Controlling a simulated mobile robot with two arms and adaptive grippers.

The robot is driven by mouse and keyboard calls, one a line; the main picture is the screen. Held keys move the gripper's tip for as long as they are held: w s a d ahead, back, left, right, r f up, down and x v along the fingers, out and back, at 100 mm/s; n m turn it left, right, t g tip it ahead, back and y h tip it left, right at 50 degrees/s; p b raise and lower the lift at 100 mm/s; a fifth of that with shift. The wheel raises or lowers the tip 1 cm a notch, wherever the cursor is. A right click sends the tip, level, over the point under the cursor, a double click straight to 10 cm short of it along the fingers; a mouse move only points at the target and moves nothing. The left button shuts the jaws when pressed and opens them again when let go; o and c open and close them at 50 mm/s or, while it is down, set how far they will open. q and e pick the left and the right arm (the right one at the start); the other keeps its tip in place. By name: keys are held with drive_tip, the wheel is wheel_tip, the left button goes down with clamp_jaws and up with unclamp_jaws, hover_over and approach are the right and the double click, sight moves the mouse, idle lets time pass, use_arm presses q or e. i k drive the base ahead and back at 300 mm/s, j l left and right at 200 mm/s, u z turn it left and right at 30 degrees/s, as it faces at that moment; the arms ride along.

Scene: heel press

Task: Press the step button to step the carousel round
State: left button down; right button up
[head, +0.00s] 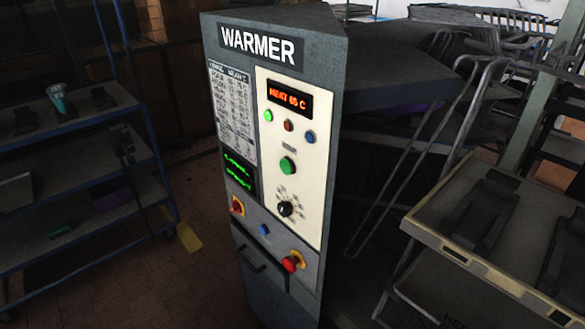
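A grey cabinet with a WARMER sign (258,46) stands in the middle of the head view. Its cream control panel (302,140) has a large green button (288,165) under a small label that is too blurred to read. A black dial (286,208) sits lower. I cannot tell which one is the step button. A carousel is not clearly identifiable. Neither of my grippers is in view.
A blue-framed shelf rack (150,165) stands left. A tray cart (445,215) and metal frames crowd the right. Floor shows between rack and cabinet.

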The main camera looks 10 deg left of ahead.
sight(285, 166)
drive_tip(key=j+z, duration=0.15)
drive_tip(key=z, duration=0.4)
drive_tip(key=i+j+z, duration=0.1)
drive_tip(key=j+z, duration=0.25)
drive_tip(key=j, duration=0.5)
drive_tip(key=j+z, duration=0.35)
drive_tip(key=j, duration=1.15)
drive_tip(key=k, duration=0.05)
